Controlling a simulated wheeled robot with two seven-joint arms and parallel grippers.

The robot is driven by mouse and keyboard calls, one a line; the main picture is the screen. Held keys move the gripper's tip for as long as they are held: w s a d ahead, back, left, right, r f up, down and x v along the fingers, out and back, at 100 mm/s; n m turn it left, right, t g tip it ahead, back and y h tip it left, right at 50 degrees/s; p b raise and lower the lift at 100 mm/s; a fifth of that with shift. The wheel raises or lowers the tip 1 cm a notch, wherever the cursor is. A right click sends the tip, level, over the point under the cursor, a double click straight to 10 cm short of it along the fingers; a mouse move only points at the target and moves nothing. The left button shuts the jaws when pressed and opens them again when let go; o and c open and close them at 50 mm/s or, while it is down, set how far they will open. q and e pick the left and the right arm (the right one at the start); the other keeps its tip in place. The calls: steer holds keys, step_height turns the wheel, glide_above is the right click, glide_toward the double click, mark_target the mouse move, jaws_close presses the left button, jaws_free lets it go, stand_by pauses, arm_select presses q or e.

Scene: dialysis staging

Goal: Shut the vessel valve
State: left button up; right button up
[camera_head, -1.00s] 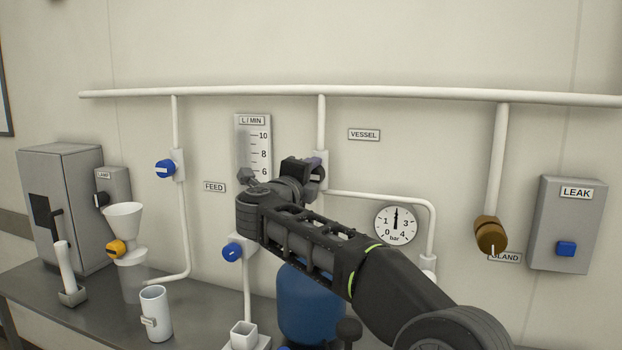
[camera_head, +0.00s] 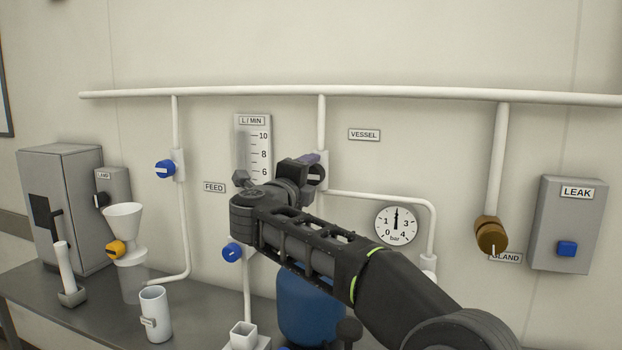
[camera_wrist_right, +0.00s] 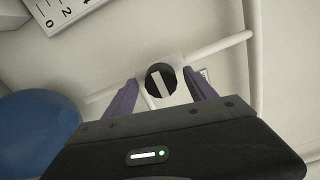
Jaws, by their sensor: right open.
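The vessel valve is a round black knob (camera_wrist_right: 161,80) with a white bar across it, on a white pipe fitting. In the head view the knob (camera_head: 316,176) is partly hidden behind my right gripper, left of and below the VESSEL label (camera_head: 364,135). My right gripper (camera_head: 308,162) is at the valve. In the right wrist view its two purple fingers are spread apart, one on each side of the knob, with visible space between. I cannot tell whether either finger touches it. The white bar lies tilted relative to the fingers. My left gripper is not in view.
A flow scale (camera_head: 254,148) is close left of my gripper. A blue feed knob (camera_head: 232,252) and a blue tank (camera_head: 308,305) are below my arm. A pressure gauge (camera_head: 396,224) is to the right, near zero-to-four markings, with a brown knob (camera_head: 490,234) beyond.

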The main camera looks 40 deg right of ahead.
steer(key=b+v, duration=0.1)
steer(key=v, duration=0.5)
steer(key=shift+a+f, duration=0.1)
steer(key=shift+a, duration=0.05)
stand_by(0.3)
